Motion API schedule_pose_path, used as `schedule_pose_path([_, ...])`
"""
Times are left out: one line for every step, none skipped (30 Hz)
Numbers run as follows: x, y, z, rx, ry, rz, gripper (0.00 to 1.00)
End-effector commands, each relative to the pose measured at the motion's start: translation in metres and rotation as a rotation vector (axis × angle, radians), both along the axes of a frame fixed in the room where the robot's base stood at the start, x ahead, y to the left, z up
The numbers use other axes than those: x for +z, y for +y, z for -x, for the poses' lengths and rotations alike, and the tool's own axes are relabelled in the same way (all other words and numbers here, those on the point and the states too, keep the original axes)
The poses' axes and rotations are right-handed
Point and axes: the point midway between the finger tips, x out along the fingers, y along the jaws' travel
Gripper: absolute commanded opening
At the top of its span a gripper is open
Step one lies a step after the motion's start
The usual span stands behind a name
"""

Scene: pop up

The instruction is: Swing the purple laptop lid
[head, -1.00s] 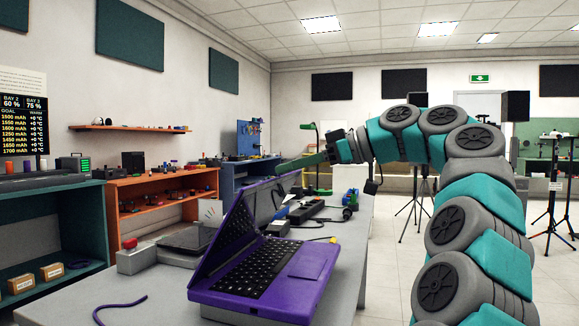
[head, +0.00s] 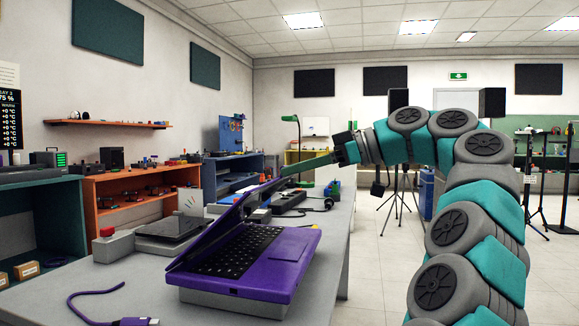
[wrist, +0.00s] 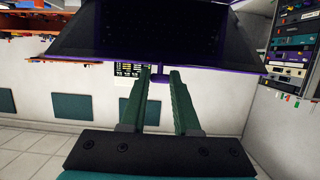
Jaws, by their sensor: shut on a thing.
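The purple laptop (head: 262,280) stands on the grey table with its dark keyboard facing up. Its lid (head: 214,233) is part open, slanting up from the left side and leaning over the keyboard. My gripper (head: 284,172) reaches in from the right with long green fingers at the lid's upper far edge. In the wrist view, the dark screen side of the lid (wrist: 150,35) fills the top. There my gripper (wrist: 160,74) is shut on the lid's purple edge, with a small purple tab between the fingertips. The exact contact is hidden in the head view.
The table (head: 330,275) also holds a grey box with a red button (head: 107,232), a purple cable (head: 95,300) and black devices behind the laptop. An orange shelf (head: 140,195) stands at left. Tripods (head: 400,200) and open floor lie to the right.

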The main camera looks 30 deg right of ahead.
Motion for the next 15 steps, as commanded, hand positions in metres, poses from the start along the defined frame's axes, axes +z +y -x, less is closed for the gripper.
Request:
schedule_pose_path([-0.002,-0.0025,0.0015,-0.003,-0.002,-0.001,0.0])
schedule_pose_path([-0.0021,-0.0028,0.002,-0.003,-0.002,-0.001,0.0])
schedule_pose_path([-0.0019,-0.0032,0.0024,-0.003,-0.002,-0.001,0.0])
schedule_pose_path([-0.0017,-0.0032,0.0024,-0.003,-0.002,-0.001,0.0])
schedule_pose_path([-0.0015,-0.0032,0.0024,-0.003,-0.001,-0.001,0.0])
schedule_pose_path([-0.0014,-0.0032,0.0023,-0.003,-0.001,-0.001,0.0])
schedule_pose_path([-0.0013,-0.0031,0.0025,-0.003,-0.001,-0.001,0.0])
schedule_pose_path([-0.0013,-0.0031,0.0025,-0.003,-0.001,-0.001,0.0])
schedule_pose_path([-0.0012,-0.0031,0.0024,-0.003,-0.001,-0.001,0.0])
schedule_pose_path([-0.0013,-0.0031,0.0025,-0.003,-0.001,-0.001,0.0])
schedule_pose_path([-0.0016,-0.0033,0.0025,-0.003,-0.001,-0.001,0.0])
schedule_pose_path([-0.0021,-0.0036,0.0029,-0.003,-0.002,-0.002,0.0])
schedule_pose_path([-0.003,-0.004,0.0033,-0.003,-0.002,-0.002,0.0])
schedule_pose_path([-0.0042,-0.0044,0.0037,-0.003,-0.002,-0.002,0.0])
schedule_pose_path([-0.0061,-0.0053,0.0048,-0.003,-0.002,-0.002,0.0])
